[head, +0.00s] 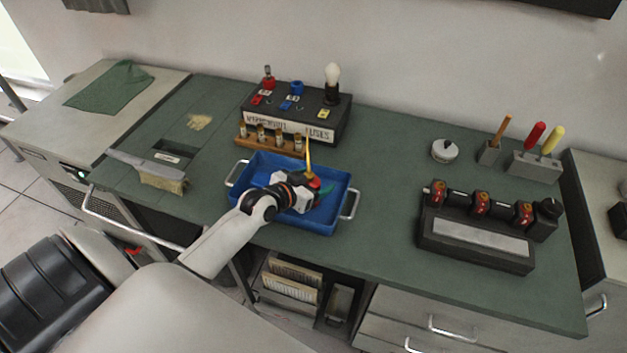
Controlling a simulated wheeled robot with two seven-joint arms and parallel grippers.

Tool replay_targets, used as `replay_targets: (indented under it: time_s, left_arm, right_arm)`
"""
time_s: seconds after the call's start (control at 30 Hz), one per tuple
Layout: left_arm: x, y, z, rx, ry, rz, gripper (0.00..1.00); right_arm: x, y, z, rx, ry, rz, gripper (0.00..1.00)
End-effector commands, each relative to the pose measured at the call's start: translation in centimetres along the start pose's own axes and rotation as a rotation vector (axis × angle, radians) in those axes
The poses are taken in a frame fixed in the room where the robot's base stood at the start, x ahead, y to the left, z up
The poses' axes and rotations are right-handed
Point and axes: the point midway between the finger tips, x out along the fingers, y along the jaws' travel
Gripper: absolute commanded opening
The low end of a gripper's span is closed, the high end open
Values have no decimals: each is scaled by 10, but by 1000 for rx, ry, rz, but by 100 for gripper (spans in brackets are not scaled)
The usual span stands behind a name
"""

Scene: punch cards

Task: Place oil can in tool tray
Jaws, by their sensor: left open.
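The blue tool tray (258,163) with silver side handles lies on the green bench top near its front edge. My left gripper (314,193) reaches over the tray from the front left. Its fingers are open beside the can; whether they touch it cannot be told. My right gripper is not in view.
A dark lamp and fuse box (340,116) and a wooden rack of small fuses (268,144) stand behind the tray. A brush (160,177) lies at left, a black unit with red parts (478,238) at right. The bench between tray and black unit is clear.

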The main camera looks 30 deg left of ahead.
Motion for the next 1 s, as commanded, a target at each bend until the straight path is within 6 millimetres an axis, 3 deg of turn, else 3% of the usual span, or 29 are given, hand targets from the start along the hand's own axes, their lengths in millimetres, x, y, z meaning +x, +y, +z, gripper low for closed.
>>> replay_targets:
  time_s: [0.13, 0.27, 0.7, 1.0]
  left_arm:
    - [-2, 0, 3, 0, 0, 0, 73]
    - [-17, 0, 0, 1, 2, 0, 73]
    - [-103, 0, 0, 1, 2, 0, 73]
    - [-121, 0, 2, -1, 0, -1, 73]
  right_arm:
    - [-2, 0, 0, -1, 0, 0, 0]
    - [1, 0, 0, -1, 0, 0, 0]
    - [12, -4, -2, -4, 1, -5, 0]
    - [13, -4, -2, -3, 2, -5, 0]
